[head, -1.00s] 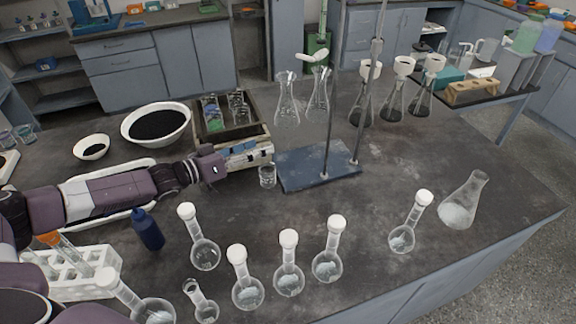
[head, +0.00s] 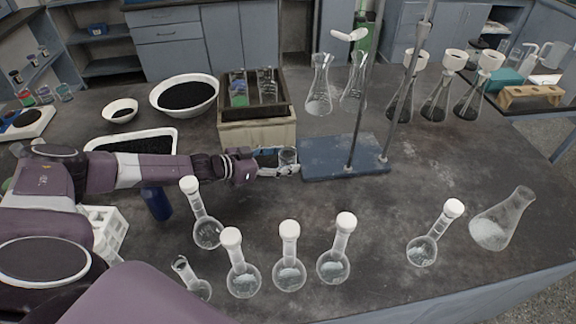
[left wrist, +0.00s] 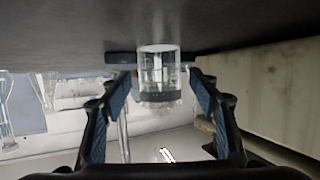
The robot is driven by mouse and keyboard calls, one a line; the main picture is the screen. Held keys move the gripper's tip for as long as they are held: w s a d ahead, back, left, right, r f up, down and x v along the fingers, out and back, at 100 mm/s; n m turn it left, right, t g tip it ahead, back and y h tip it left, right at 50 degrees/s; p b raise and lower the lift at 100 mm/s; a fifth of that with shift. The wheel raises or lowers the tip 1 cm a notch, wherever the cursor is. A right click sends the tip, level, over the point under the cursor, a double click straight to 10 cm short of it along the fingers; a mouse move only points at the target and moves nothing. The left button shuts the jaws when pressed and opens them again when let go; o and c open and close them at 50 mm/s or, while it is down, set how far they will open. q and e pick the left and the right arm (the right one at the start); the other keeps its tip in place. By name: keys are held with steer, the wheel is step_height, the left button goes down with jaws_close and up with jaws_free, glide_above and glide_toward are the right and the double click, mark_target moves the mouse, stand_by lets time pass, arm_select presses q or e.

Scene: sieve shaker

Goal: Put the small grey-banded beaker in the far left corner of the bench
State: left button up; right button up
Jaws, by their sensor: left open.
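The small clear beaker (head: 288,157) with a grey band stands on the bench (head: 330,205), just left of the blue stand base. In the left wrist view the beaker (left wrist: 158,70) sits between the fingertips, its dark grey band showing. My left gripper (head: 280,163) reaches in from the left, low over the bench. In the left wrist view its two blue-padded fingers (left wrist: 158,103) are spread, with a gap visible on each side of the beaker. My right gripper is not in view.
A crate (head: 257,134) with glassware stands behind the left gripper. The blue stand base (head: 343,160) with rods is close on the right. Round flasks (head: 290,272) line the front. Bowls of black grains (head: 185,97) and a white tray (head: 132,141) occupy the left side.

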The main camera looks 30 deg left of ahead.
arm_select(q)
steer(key=shift+x, duration=0.85)
steer(key=shift+c, duration=0.4)
steer(key=c, duration=1.2)
steer(key=shift+r, duration=0.15)
